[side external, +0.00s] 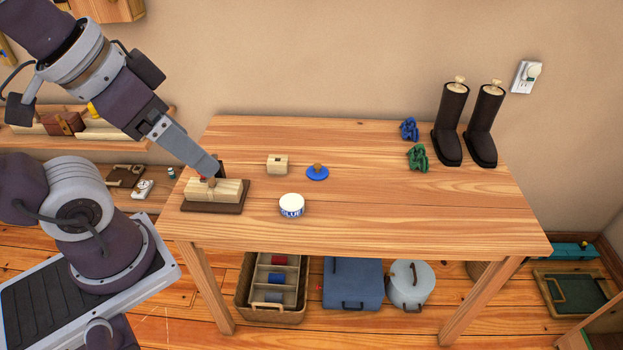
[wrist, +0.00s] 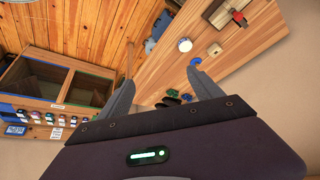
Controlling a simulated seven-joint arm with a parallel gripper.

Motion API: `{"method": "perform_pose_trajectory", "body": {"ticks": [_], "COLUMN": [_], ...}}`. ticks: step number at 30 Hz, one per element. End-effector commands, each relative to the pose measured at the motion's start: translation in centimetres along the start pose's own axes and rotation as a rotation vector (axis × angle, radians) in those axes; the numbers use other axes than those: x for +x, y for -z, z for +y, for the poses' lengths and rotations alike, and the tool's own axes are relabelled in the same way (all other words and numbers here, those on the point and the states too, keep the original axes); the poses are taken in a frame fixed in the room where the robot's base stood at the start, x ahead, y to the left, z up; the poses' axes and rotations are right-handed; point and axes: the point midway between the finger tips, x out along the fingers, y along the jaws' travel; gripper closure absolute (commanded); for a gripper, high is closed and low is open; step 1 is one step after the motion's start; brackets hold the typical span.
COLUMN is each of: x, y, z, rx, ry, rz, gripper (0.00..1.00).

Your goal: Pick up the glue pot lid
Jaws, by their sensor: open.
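The glue pot (side external: 292,206) is a short white tub with a blue "GLUE" label, standing near the table's middle. A blue disc with a brown knob, which looks like the glue pot lid (side external: 317,174), lies on the tabletop behind and right of the pot. In the wrist view the lid (wrist: 196,61) shows by the right fingertip, beside the white pot (wrist: 185,45). My gripper (side external: 214,172) appears over the table's left end, left of the lid and apart from it. In the wrist view my gripper (wrist: 162,70) is open with nothing between its fingers.
A wooden block on a dark base (side external: 215,195) overlaps the gripper in the side view. A small pale block (side external: 277,164) sits left of the lid. Blue (side external: 409,129) and green (side external: 417,158) objects and dark boots (side external: 451,125) stand at right. The table's front right is clear.

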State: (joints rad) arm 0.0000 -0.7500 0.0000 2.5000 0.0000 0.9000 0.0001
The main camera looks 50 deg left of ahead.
Motion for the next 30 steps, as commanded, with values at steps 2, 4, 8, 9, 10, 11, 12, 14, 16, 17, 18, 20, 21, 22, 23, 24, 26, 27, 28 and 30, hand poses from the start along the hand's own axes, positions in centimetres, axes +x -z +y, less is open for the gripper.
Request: {"method": "perform_pose_trajectory", "body": {"ticks": [2, 4, 8, 9, 10, 11, 12, 14, 16, 17, 18, 20, 21, 22, 23, 24, 26, 27, 28, 30], "x": [0.0, 0.0, 0.0, 0.0, 0.0, 0.1, 0.4, 1.3, 3.6, 5.0, 7.1, 10.8, 13.7, 16.0, 18.5, 21.9, 27.3, 30.7, 33.1, 38.0], "y": [0.0, 0.0, 0.0, 0.1, 0.4, 1.0, 2.4, 5.4, 10.1, 12.1, 14.5, 17.7, 19.4, 20.6, 21.5, 22.4, 23.0, 23.0, 22.7, 21.8], "z": [0.0, 0.0, 0.0, 0.0, 0.0, -0.1, -0.3, -0.8, -1.8, -2.4, -3.3, -4.8, -6.0, -6.9, -7.9, -9.2, -11.2, -12.4, -13.3, -15.0], "rx": [0.000, 0.000, 0.000, -0.001, -0.005, -0.014, -0.031, -0.071, -0.136, -0.166, -0.203, -0.258, -0.294, -0.321, -0.346, -0.380, -0.424, -0.451, -0.469, -0.504], "ry": [0.000, 0.000, 0.000, 0.000, 0.001, 0.002, 0.005, 0.012, 0.027, 0.035, 0.046, 0.065, 0.080, 0.091, 0.103, 0.119, 0.143, 0.159, 0.170, 0.191], "rz": [0.000, 0.000, 0.000, -0.001, -0.003, -0.007, -0.017, -0.036, -0.061, -0.071, -0.084, -0.103, -0.117, -0.126, -0.136, -0.148, -0.166, -0.176, -0.183, -0.196], "gripper": [0.16, 0.16, 0.16, 0.16, 0.16, 0.16, 0.16, 0.16, 0.16, 0.16, 0.16, 0.16, 0.16, 0.16, 0.16, 0.16, 0.16, 0.16, 0.16, 0.16]}}
